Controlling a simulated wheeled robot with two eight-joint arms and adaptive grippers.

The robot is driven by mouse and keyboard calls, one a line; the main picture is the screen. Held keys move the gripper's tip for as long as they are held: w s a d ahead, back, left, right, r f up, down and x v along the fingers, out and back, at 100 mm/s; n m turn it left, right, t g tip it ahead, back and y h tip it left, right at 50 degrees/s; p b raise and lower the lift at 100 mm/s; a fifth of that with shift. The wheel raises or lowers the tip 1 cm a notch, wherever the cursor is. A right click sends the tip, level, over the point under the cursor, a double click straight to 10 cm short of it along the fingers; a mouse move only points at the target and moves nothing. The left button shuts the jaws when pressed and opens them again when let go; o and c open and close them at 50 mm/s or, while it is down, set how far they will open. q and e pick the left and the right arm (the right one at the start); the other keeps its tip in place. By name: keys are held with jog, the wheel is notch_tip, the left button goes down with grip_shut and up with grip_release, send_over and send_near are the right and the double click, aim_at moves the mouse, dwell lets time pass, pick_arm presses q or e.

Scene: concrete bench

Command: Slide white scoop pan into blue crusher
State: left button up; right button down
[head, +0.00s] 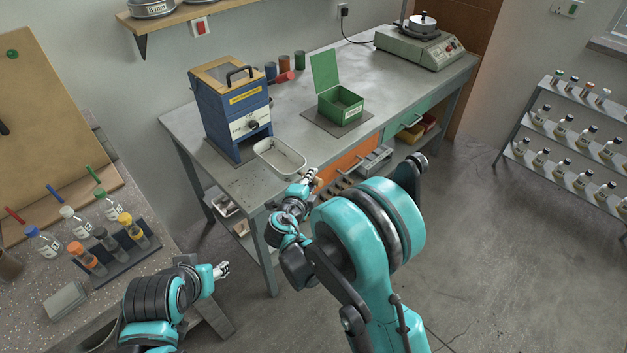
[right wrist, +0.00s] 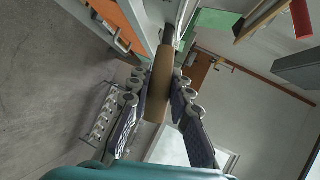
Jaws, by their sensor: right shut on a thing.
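The white scoop pan (head: 281,166) is a shallow, open tray just in front and to the right of the blue crusher, near the bench's front edge. I cannot tell whether it touches the bench top. My right gripper (head: 311,181) is shut on the pan's tan handle (right wrist: 158,88), which shows between its fingers in the right wrist view (right wrist: 157,97). The blue crusher (head: 228,112) stands upright with a tan top, a black handle and a yellow label. Its lower front has a white panel with a dark knob. My left gripper (head: 221,270) is away from the bench, at lower left; its fingers are too small to read.
A green open box (head: 341,105) sits on a dark mat right of the pan. Coloured cups (head: 285,64) stand behind the crusher. A sieve machine (head: 419,42) is at the far right of the bench (head: 205,152). A side table with a bottle rack (head: 117,257) is at left.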

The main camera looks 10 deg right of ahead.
aim_at(276, 155)
jog(key=shift+w+a+f, duration=0.6)
jog(key=shift+w+a, duration=0.75)
jog(key=shift+w, duration=0.5)
jog(key=shift+w+a+f, duration=0.65)
jog(key=shift+w+a, duration=0.65)
jog(key=shift+w, duration=0.6)
jog(key=shift+w+a+f, duration=0.6)
jog(key=shift+w+a, duration=0.75)
jog(key=shift+w, duration=0.5)
jog(key=shift+w+a+f+b, duration=0.15)
jog(key=shift+w+a, duration=0.65)
jog(key=shift+w, duration=0.3)
jog(key=shift+w+a+f+b, duration=0.15)
jog(key=shift+w+a, duration=0.6)
jog(key=shift+w, duration=0.3)
jog(key=c, duration=1.3)
grip_release()
jog(key=shift+s, duration=0.1)
